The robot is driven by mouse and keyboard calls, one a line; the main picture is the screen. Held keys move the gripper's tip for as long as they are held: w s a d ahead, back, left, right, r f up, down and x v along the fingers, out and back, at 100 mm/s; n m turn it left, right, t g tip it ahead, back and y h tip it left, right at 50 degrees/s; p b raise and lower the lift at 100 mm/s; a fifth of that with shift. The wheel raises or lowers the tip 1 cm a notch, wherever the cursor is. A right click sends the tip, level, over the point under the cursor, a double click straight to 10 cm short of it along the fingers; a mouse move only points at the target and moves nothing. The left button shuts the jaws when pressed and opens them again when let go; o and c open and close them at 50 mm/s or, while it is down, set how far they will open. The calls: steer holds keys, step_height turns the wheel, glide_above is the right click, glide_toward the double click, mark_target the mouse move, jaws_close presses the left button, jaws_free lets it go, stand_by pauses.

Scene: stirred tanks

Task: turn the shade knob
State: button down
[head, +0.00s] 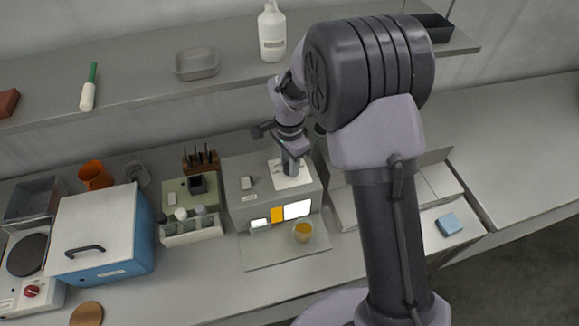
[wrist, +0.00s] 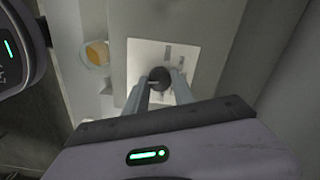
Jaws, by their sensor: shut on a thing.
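The shade knob (wrist: 160,76) is a dark round knob on a white square plate (wrist: 140,56) in the wrist view. My gripper (wrist: 160,88) is shut on it, one finger on each side. In the head view my gripper (head: 290,168) reaches down to the white plate (head: 302,181) on top of a grey box (head: 240,204); the knob is hidden there. Marks on the plate are too small to read.
Left are a rack of capped bottles (head: 192,235) and a blue box with a white lid (head: 125,262). A shelf (head: 140,82) runs behind. A blue block (head: 449,224) lies right.

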steer(key=shift+m+b, duration=0.45)
steer(key=shift+m, duration=0.45)
steer(key=c, duration=1.1)
jaws_free()
steer(key=shift+o, duration=0.2)
step_height(320, 180, up, 8)
steer(key=shift+f+p, duration=0.2)
steer(key=shift+p, duration=0.55)
